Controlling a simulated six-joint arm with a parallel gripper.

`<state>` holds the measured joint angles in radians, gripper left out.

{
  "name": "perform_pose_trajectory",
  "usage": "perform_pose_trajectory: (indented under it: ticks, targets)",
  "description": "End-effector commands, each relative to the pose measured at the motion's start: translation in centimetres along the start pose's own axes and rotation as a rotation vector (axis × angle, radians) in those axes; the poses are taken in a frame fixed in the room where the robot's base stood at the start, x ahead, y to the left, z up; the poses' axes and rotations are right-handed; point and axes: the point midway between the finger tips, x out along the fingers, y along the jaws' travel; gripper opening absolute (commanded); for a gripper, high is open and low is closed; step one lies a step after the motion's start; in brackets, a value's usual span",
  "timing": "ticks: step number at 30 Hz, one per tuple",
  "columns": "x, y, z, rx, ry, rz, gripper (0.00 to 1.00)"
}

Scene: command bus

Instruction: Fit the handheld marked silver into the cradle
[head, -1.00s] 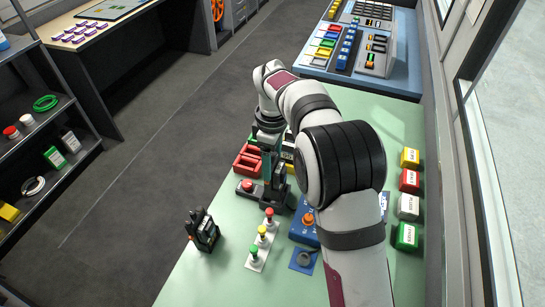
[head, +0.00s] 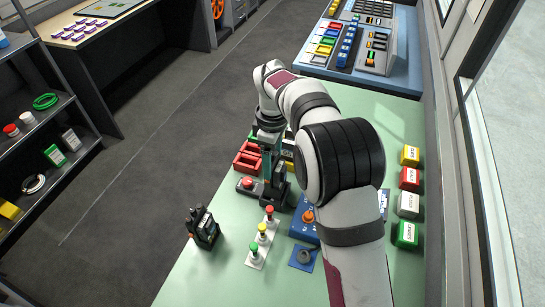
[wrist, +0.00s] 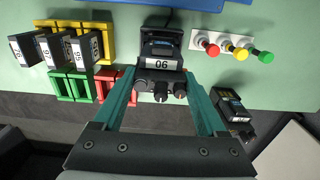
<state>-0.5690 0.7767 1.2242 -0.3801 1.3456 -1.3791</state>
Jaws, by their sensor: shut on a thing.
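My gripper (wrist: 161,92) is shut on a dark handheld (wrist: 160,52), its teal fingers on both sides. The handheld has dark knobs at its end and a pale band reading 06; I cannot tell whether that band is the silver mark. In the head view my gripper (head: 270,168) holds it low over the green table, beside a dark base with a red button (head: 247,184). Another dark handheld-like device (head: 204,228) stands at the table's left edge.
Red, yellow and green buttons (head: 262,236) stand on a white plate close by. Red frames (head: 248,158) lie behind the gripper. In the wrist view, labelled dark units (wrist: 85,48) stand by yellow and green frames (wrist: 70,85). Coloured blocks (head: 409,180) line the right edge.

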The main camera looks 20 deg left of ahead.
Motion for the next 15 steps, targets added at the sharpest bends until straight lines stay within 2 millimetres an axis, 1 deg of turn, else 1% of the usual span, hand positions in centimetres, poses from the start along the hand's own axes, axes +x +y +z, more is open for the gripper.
perform_pose_trajectory:
  ticks: [15]
  targets:
    - [1.3, 0.0, 0.0, 0.000, 0.001, -0.001, 0.00]
